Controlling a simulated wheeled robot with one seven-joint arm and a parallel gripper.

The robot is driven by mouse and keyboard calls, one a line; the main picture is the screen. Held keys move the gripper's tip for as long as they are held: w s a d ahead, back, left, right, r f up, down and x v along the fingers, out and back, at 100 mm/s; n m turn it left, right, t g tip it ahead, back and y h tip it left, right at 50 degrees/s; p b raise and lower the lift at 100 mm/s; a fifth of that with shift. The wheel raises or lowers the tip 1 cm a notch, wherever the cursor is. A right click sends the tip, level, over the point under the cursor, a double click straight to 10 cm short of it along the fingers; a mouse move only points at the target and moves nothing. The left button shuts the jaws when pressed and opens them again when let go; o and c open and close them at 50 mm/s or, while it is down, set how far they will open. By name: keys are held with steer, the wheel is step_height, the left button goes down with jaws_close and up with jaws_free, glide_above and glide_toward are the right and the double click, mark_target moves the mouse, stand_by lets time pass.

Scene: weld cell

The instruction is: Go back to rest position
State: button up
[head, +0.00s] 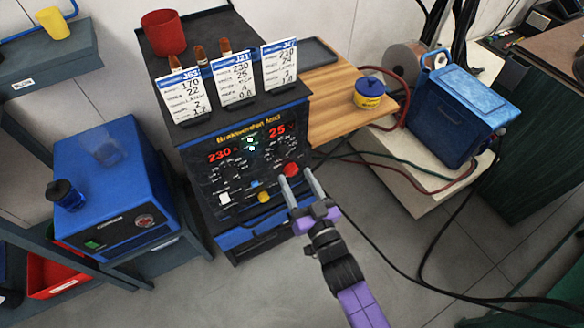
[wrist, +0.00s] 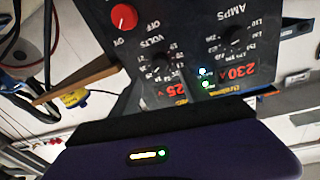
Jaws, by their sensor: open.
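My gripper (head: 299,184) is open and empty in the head view, in front of the lower right part of the welding machine's panel (head: 251,160). The panel shows red readouts 230 and 25. A red knob (head: 291,169) sits just beyond my fingertips; I cannot tell whether they touch it. In the wrist view the panel appears upside down, with the red knob (wrist: 123,17) marked ON and OFF and the readout 230 A (wrist: 236,72). Two small lights, one green, glow on the panel.
Three cards (head: 231,79) and a red cup (head: 163,33) stand on the machine. A wooden shelf (head: 335,108) holds a blue-and-yellow tin (head: 369,93). A blue box unit (head: 108,185) stands left, a blue wire feeder (head: 460,115) right. Cables cross the floor at right.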

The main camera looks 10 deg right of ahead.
steer(key=shift+s+d, duration=0.15)
steer(key=shift+s, duration=0.35)
steer(key=s+d+r+g+h, duration=0.1)
steer(key=s+d+r, duration=0.2)
steer(key=s, duration=0.9)
steer(key=s+d+r+g+h, duration=0.1)
steer(key=s+d+r, duration=0.2)
steer(key=s, duration=0.9)
steer(key=s+d+r+g+h, duration=0.1)
steer(key=s+d+r, duration=0.2)
steer(key=s+r, duration=0.4)
steer(key=s, duration=0.5)
steer(key=shift+g+p, duration=0.3)
steer(key=shift+p, duration=0.05)
steer(key=shift+w, duration=0.1)
steer(key=shift+c, duration=0.4)
